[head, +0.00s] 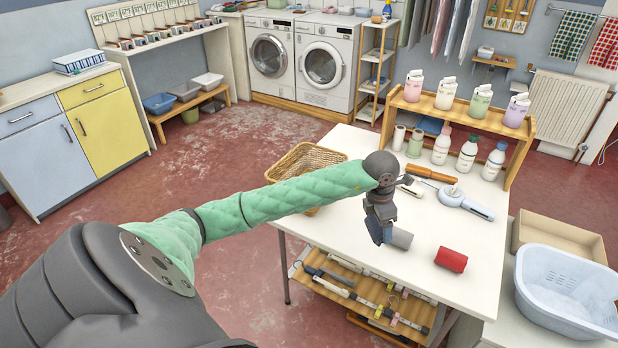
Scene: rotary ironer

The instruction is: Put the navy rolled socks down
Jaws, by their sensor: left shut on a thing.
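My left gripper (380,222) reaches over the white table (470,232) from the left and points down. It is shut on the navy rolled socks (376,231), a small dark blue bundle at the fingertips, partly hidden by the fingers. The bundle appears over the table's left front part; I cannot tell whether it touches the top. A grey roll (402,239) lies just right of the gripper. A red roll (451,260) lies farther right on the table. My right gripper is not in view.
A wicker basket (292,164) stands at the table's back left. An orange-handled tool (432,174) and a pale blue round-headed item (463,200) lie behind. A wooden bottle shelf (462,111) lines the back. Bare tabletop lies around the red roll. A light blue laundry basket (560,287) stands right.

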